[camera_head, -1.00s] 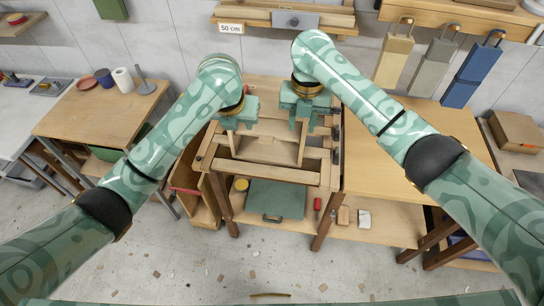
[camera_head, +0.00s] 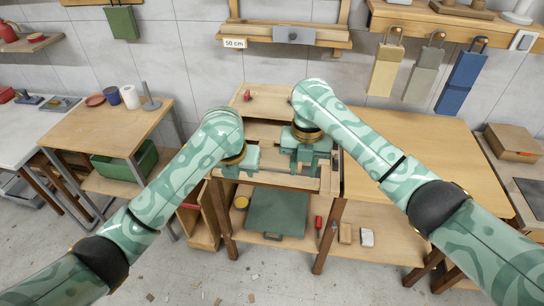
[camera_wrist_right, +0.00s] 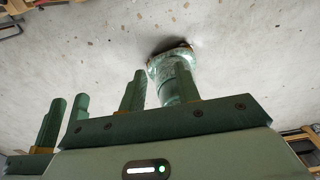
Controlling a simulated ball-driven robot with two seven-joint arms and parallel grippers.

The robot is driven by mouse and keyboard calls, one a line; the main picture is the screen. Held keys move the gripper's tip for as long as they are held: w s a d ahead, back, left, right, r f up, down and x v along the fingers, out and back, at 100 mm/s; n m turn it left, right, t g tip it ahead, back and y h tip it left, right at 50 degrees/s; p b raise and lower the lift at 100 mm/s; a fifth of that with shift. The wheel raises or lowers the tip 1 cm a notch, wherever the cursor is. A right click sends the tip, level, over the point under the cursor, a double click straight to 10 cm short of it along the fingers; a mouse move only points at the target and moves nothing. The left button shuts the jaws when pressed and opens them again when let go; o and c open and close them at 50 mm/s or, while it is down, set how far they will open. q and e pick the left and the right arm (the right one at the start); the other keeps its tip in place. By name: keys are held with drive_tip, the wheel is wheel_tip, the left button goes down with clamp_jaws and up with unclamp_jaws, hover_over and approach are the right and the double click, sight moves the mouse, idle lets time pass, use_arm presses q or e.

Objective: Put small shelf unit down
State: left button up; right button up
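My left gripper (camera_head: 239,170) and my right gripper (camera_head: 308,155) are over the wooden workbench (camera_head: 222,195) in the head view, side by side with a gap between. Pale wood that looks like part of the small shelf unit (camera_head: 263,133) shows between them. The arms and grippers hide much of it, and I cannot tell it clearly from the bench or whether it rests there. In the right wrist view, the fingers of my right gripper (camera_wrist_right: 105,105) stand apart with floor visible between them and no shelf unit in sight. The left fingertips are too hidden to read.
A clear wooden table (camera_head: 420,160) stands to the right, and another table (camera_head: 105,130) to the left. A green case (camera_head: 277,213) sits on the bench's lower shelf. A red object (camera_head: 248,97) lies at the back. Wall tools hang behind.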

wheel_tip(320, 180, up, 12)
idle(0.3)
drive_tip(key=shift+w+r, duration=0.1)
